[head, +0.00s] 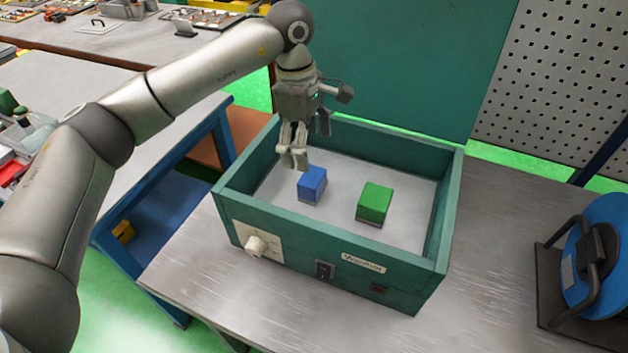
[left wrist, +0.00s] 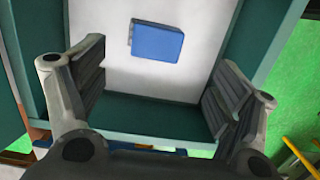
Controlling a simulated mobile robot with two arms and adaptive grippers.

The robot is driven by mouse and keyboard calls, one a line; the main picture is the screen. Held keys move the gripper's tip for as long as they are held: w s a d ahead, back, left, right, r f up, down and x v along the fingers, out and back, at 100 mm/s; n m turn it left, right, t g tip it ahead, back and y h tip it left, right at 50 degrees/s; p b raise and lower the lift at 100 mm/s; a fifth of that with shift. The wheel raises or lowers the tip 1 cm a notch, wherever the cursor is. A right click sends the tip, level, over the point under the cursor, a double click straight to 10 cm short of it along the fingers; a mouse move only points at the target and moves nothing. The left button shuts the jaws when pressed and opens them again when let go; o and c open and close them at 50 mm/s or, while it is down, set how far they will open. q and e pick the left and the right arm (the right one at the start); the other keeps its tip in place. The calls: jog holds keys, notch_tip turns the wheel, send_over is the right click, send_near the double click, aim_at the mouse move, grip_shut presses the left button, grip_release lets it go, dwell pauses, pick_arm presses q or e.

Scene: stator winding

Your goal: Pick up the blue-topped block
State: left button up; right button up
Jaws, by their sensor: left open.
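The blue-topped block (head: 312,184) sits on the pale floor of an open green box (head: 335,254), left of the middle. It also shows in the left wrist view (left wrist: 157,42), ahead of the fingers and apart from them. A green-topped block (head: 375,203) stands to its right in the same box. My left gripper (head: 302,150) is above the box's left part, just behind and above the blue-topped block. Its fingers (left wrist: 160,95) are spread wide with nothing between them. My right gripper is in neither view.
The box's walls rise around both blocks, and a green lid or panel (head: 400,60) stands behind. A knob (head: 256,246) sticks out of the box's front. A blue reel on a stand (head: 600,255) is at the right. The table's front left is clear.

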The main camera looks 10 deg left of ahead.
aim_at(312, 176)
pick_arm(q)
jog(key=f, duration=0.2)
jog(key=f+p, duration=0.1)
jog(key=shift+s+d+f, duration=0.2)
jog(key=shift+d+f, duration=0.05)
jog(key=shift+d, duration=0.05)
jog(key=shift+f+p, duration=0.35)
jog(key=shift+f, duration=0.15)
jog(key=f, duration=0.1)
jog(key=f+p, duration=0.1)
jog(key=f, duration=0.1)
jog(key=f+p, duration=0.1)
jog(key=shift+w+d+f, duration=0.1)
jog(key=shift+w+f, duration=0.05)
jog(key=shift+w, duration=0.1)
jog(key=shift+f, duration=0.25)
jog(key=shift+w, duration=0.1)
jog(key=c, duration=1.3)
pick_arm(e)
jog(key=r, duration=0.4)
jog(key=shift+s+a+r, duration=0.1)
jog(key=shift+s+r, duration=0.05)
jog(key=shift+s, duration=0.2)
pick_arm(q)
jog(key=shift+r, duration=0.1)
